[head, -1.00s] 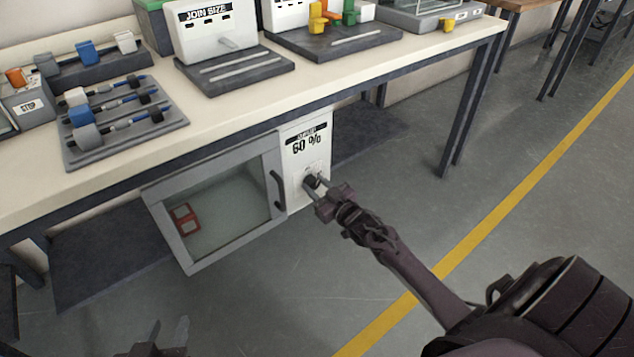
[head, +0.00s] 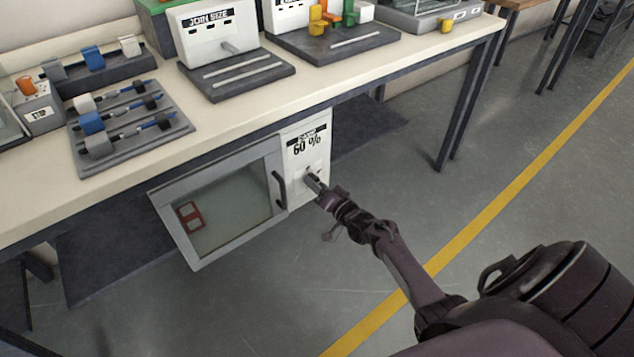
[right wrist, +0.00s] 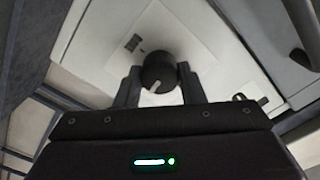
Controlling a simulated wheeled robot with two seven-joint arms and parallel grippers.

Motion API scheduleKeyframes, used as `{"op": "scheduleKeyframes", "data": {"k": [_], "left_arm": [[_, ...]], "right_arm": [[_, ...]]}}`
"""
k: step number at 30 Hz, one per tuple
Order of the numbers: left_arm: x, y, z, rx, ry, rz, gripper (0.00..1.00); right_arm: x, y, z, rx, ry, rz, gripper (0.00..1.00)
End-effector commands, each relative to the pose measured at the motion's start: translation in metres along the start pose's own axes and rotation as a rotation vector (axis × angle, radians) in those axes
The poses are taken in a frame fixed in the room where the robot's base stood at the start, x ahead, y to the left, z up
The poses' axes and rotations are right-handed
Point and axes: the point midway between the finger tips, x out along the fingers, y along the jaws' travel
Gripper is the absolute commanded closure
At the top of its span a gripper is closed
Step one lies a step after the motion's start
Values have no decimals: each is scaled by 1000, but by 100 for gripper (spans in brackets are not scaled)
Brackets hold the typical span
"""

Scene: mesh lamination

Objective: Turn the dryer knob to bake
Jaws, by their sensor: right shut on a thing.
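The dryer (head: 225,205) is a grey cabinet under the workbench, with a glass door and a white control panel (head: 312,140) to the right of the door. The panel's display reads "60 %". The dark round dryer knob (right wrist: 158,70) with a pale pointer mark is on the panel in the right wrist view. My right gripper (head: 313,182) reaches the panel, its fingers on both sides of the knob and shut on it; it also shows in the right wrist view (right wrist: 160,88). In the head view the gripper mostly hides the knob. My left gripper is out of view.
A dark door handle (head: 279,190) is just left of the panel. A red-framed item (head: 189,216) shows behind the glass. The workbench (head: 235,112) above carries a rack with blue cables, a "JOIN SIZE" unit (head: 215,32) and other stations. Floor in front is clear.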

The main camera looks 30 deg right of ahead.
Motion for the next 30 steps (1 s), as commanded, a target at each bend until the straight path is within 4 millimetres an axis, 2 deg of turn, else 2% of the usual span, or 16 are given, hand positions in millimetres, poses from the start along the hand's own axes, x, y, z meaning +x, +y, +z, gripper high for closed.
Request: {"op": "scheduleKeyframes", "data": {"k": [19,30], "left_arm": [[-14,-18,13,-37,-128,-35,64],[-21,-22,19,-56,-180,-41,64]], "right_arm": [[0,0,-1,615,1,1,87],[0,0,-1,967,2,1,87]]}}
